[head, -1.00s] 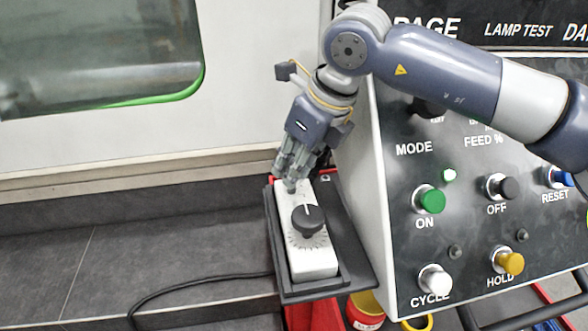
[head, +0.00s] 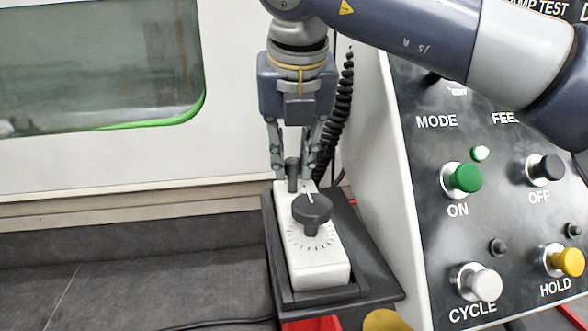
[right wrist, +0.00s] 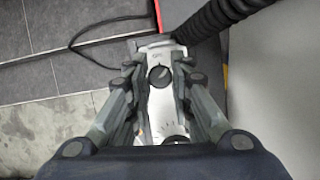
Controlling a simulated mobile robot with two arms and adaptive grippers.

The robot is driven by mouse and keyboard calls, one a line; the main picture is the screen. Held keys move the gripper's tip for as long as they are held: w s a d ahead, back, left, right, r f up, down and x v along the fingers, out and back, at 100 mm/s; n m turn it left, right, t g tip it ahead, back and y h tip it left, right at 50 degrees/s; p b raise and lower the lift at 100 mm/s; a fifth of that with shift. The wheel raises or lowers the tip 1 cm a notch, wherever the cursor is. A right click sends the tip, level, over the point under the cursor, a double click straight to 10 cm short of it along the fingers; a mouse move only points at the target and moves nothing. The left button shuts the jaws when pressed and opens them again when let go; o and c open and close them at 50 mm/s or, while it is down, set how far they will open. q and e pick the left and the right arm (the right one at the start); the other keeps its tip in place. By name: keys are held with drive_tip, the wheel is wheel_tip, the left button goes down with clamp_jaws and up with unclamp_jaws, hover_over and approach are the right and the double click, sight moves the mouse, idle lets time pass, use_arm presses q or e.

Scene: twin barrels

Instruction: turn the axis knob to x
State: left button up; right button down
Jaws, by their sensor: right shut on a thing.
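The white handwheel pendant (head: 322,268) sits in a black holder. It carries a large black dial (head: 312,210) and, farther back, a small black axis knob (head: 292,174). My right gripper (head: 293,178) points down over the far end, one finger on each side of the small knob. In the right wrist view the axis knob (right wrist: 159,76) lies between the fingers with white casing showing on both sides of it. The fingers look shut across the pendant's sides, not on the knob. The knob's lettering is too small to read. My left gripper is out of view.
A control panel (head: 500,215) with buttons stands close on the right. A black coiled cable (head: 343,115) hangs just behind the right gripper. The black holder (head: 370,290) rims the pendant. A machine wall with a window (head: 90,60) is behind; the left side is clear.

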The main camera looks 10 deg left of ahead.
drive_tip(key=shift+m+b, duration=0.4)
drive_tip(key=shift+m, duration=0.4)
drive_tip(key=shift+r+h, duration=0.1)
drive_tip(key=shift+h, duration=0.2)
drive_tip(key=c, duration=1.4)
unclamp_jaws()
drive_tip(key=shift+c, duration=0.2)
drive_tip(key=v, duration=1.2)
drive_tip(key=shift+s, duration=0.2)
